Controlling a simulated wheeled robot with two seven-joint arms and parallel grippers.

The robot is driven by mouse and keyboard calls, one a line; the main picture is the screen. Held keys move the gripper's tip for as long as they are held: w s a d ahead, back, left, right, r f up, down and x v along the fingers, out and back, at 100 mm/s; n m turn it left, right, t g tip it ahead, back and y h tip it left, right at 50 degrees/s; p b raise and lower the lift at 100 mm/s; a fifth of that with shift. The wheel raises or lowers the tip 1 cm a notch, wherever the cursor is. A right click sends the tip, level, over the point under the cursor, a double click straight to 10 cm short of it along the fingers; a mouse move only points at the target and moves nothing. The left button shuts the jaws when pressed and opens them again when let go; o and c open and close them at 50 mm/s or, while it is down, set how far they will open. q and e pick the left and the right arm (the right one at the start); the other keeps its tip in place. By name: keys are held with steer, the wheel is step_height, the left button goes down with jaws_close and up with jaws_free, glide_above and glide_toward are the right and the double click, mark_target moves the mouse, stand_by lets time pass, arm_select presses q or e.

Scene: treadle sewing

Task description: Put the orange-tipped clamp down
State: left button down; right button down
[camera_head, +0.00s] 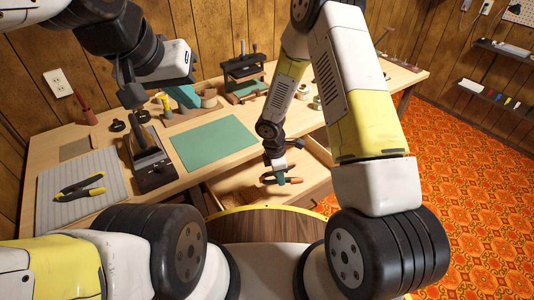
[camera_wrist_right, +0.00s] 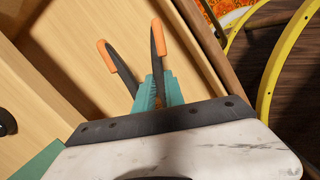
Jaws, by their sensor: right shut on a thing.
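The orange-tipped clamp (camera_head: 293,180) has dark arms ending in orange tips. My right gripper (camera_head: 279,177) is shut on it, above the open drawer at the table's front. In the right wrist view, the clamp (camera_wrist_right: 156,40) sticks out beyond the teal fingers of my right gripper (camera_wrist_right: 156,92), its two orange-tipped arms spread apart. The part between the fingers is hidden. My left gripper (camera_head: 183,97) is over the back left of the table; its teal fingers show, but their opening is unclear.
The wooden table (camera_head: 215,182) carries a green mat (camera_head: 215,143), a striped grey mat (camera_head: 60,205) with yellow-handled pliers (camera_head: 80,188), and a black device (camera_head: 150,165). A black press (camera_head: 243,68) stands behind. The open drawer (camera_head: 240,183) lies below my right gripper.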

steer(key=s+a+f+n, duration=0.1)
steer(key=a+f+n, duration=0.1)
steer(key=n, duration=0.1)
steer(key=shift+s+a+f+t, duration=0.25)
steer(key=shift+s+t, duration=0.05)
steer(key=shift+s, duration=0.1)
glide_above(299, 176)
steer(key=shift+a+f+n, duration=0.3)
steer(key=shift+a+f, duration=0.1)
steer(key=shift+f, duration=2.15)
steer(key=shift+f, duration=0.15)
steer(key=c, duration=1.4)
jaws_free()
